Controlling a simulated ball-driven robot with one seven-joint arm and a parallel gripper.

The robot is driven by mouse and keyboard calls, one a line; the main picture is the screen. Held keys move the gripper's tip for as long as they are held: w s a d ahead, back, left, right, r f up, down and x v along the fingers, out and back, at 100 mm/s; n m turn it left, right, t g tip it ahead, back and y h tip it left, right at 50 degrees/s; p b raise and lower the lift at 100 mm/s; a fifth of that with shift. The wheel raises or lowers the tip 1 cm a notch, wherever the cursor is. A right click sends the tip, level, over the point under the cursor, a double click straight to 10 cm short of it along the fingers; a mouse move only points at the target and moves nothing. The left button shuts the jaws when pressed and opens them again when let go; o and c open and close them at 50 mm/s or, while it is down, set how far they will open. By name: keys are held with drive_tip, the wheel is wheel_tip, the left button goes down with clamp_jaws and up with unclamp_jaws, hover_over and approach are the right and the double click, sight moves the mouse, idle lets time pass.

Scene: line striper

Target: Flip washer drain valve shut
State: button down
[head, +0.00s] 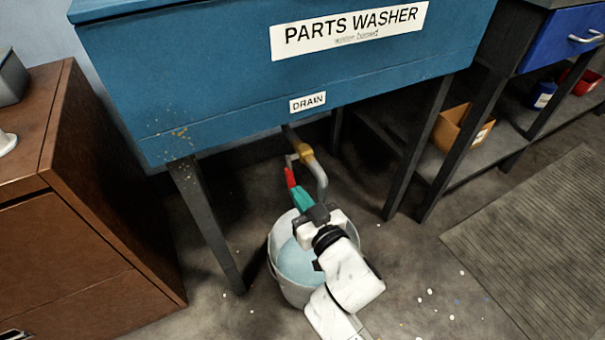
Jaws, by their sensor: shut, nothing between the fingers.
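The blue parts washer (215,85) fills the upper middle, with a "DRAIN" label (307,102) on its lower front. Below the label a drain pipe carries a brass valve (305,153), with a grey spout (321,180) curving down toward a bucket. The valve's red lever handle (290,177) points down, on the left of the spout. My gripper (298,194) has teal fingers, shut and empty. Its tips are right at the lower end of the red handle; I cannot tell whether they touch it. My wrist covers part of the bucket.
A light bucket (297,290) with bluish contents stands on the floor under the spout. The washer's dark legs (207,225) stand on both sides. A brown cabinet (95,200) is at left. A shelf with a cardboard bin (460,132) and a ribbed mat (540,245) are at right.

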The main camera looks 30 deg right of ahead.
drive_tip(key=shift+w+f+b, duration=0.15)
drive_tip(key=shift+f+b, duration=0.2)
drive_tip(key=shift+b, duration=0.15)
drive_tip(key=shift+w+f+b, duration=0.2)
drive_tip(key=shift+w+b, duration=0.1)
drive_tip(key=shift+b, duration=0.3)
drive_tip(key=shift+w+b, duration=0.2)
drive_tip(key=shift+b, duration=0.1)
